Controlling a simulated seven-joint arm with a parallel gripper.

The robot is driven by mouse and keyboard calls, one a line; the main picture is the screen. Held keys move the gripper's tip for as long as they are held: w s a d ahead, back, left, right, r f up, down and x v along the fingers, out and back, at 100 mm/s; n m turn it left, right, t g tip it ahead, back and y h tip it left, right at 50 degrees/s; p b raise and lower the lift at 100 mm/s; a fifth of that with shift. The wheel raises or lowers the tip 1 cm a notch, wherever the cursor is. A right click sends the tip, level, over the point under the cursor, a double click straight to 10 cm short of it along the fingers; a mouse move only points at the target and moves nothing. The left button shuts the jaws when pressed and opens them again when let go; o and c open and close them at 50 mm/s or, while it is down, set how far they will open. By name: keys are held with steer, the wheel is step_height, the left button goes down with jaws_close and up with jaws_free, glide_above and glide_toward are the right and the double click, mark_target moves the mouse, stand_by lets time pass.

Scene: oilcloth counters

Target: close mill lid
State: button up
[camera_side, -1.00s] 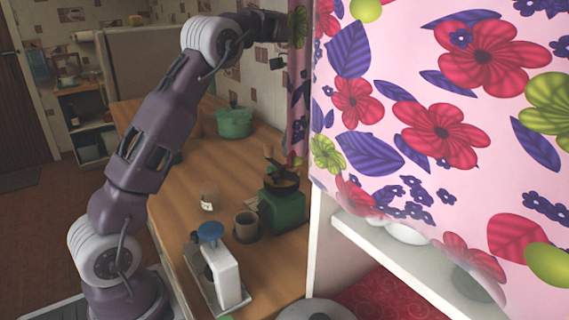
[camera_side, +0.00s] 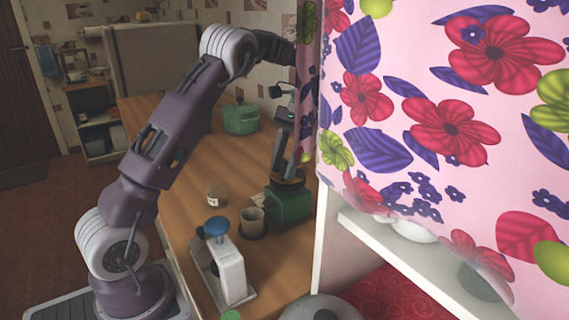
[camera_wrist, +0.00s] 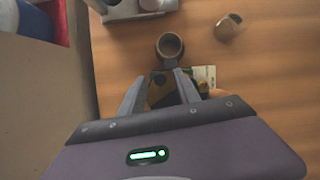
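The mill (camera_side: 290,207) is a green box-shaped grinder with a dark top, standing upright on the wooden counter beside the curtain. In the wrist view only bits of its dark green and brassy top (camera_wrist: 158,77) show between my fingers. My gripper (camera_side: 280,166) points down right over the mill's top. It also shows in the wrist view (camera_wrist: 160,76), with its fingers apart and nothing seen held. The fingers and gripper body cover the lid and crank, so the lid's position cannot be told, nor whether a finger touches it.
A brown cup (camera_side: 253,222) stands close in front of the mill. A white device with a blue knob (camera_side: 230,270) is nearer, and a small jar (camera_side: 213,198) is to the left. A green pot (camera_side: 240,119) stands behind. A flowered curtain (camera_side: 430,110) hangs at right.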

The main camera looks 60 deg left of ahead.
jaws_close()
steer(key=shift+a+m, duration=0.15)
steer(key=shift+m, duration=0.35)
steer(key=shift+s+a+m+y, duration=0.1)
steer(key=shift+a+m+y, duration=0.2)
steer(key=shift+m, duration=0.5)
steer(key=shift+s+a+m+y, duration=0.1)
steer(key=shift+m+y, duration=0.35)
steer(key=shift+m, duration=0.35)
steer(key=shift+s+a+m+y, duration=0.15)
steer(key=shift+m+y, duration=0.2)
steer(key=shift+m, duration=0.45)
steer(key=shift+w, duration=0.15)
